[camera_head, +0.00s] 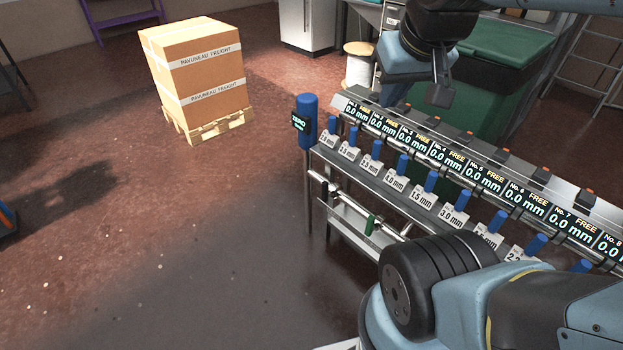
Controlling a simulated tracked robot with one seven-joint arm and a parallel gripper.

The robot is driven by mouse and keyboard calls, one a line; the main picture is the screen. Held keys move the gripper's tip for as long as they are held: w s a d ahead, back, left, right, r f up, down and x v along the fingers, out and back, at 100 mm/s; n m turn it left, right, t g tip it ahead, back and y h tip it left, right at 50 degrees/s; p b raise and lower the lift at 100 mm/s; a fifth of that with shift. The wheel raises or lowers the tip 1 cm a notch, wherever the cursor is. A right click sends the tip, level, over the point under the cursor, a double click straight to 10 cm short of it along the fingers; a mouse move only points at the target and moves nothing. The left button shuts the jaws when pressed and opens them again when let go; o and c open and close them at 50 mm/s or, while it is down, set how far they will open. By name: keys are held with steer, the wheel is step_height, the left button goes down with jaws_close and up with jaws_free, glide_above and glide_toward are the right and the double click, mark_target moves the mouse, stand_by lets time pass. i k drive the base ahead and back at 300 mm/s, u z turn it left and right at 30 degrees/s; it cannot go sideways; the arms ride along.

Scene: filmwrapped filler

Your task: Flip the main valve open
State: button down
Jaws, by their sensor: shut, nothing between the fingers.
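A silver pipe (350,208) runs along the front of the metal bench, below its upper shelf. A small green handle (373,225) stands on this pipe, and a dark fitting (324,190) shows near its left end. The green handle looks like a valve lever, but no label marks it as the main valve, and I cannot tell its setting. My gripper (440,96) is shut and empty. It hangs over the back of the bench, above and to the right of the green handle, well apart from it.
The bench carries a row of displays (440,153) reading 0.0 mm and several blue-topped numbered tags (396,182). A blue ZERO post (307,120) stands at its left end. A green bin (505,62) is behind. Boxes on a pallet (205,128) stand left; floor between is clear.

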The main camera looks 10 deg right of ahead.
mark_target(325, 196)
steer(key=z, duration=0.05)
steer(key=k, duration=1.3)
steer(key=u, duration=0.35)
steer(key=i, duration=1.9)
steer(key=z, duration=0.55)
